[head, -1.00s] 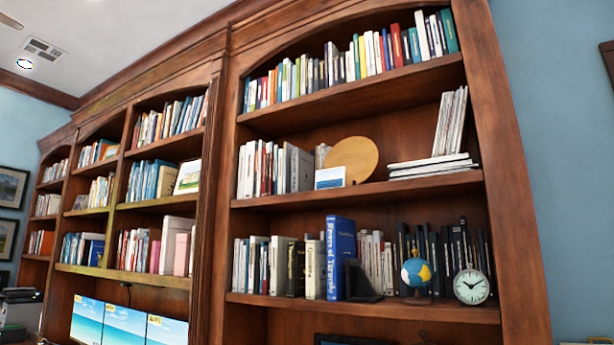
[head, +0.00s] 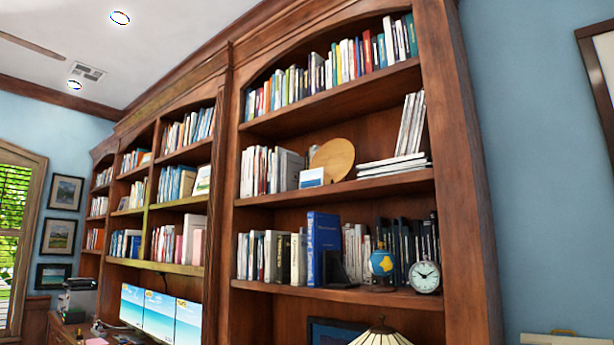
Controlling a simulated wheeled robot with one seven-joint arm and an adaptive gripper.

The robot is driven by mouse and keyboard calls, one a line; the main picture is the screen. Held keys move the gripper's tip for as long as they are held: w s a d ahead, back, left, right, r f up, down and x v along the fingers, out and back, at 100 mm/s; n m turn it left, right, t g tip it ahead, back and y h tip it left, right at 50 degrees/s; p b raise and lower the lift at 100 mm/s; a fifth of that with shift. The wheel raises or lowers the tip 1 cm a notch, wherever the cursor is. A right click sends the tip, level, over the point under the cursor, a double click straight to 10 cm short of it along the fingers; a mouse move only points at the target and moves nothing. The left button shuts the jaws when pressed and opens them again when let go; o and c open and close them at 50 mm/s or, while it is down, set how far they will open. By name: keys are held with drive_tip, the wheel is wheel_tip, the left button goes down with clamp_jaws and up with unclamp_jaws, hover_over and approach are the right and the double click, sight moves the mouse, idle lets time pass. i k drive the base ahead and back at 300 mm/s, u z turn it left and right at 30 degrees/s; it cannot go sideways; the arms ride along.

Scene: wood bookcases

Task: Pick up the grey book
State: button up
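Several greyish books stand in the large wood bookcase (head: 451,180), and I cannot tell which one is the task's grey book. A wide grey-white book (head: 291,170) stands upright at the right end of a row on the middle shelf. A dark grey book (head: 283,258) stands upright on the lower shelf, left of a tall blue book (head: 322,248). My gripper is not in view.
A blue and yellow globe (head: 382,262) and a round clock (head: 425,277) stand on the lower shelf. A round wooden plate (head: 332,159) leans on the middle shelf. A lamp shade (head: 380,337) and monitors (head: 159,314) are below. Blue wall (head: 530,180) lies right.

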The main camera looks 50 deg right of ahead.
sight(292, 165)
drive_tip(key=z, duration=1.3)
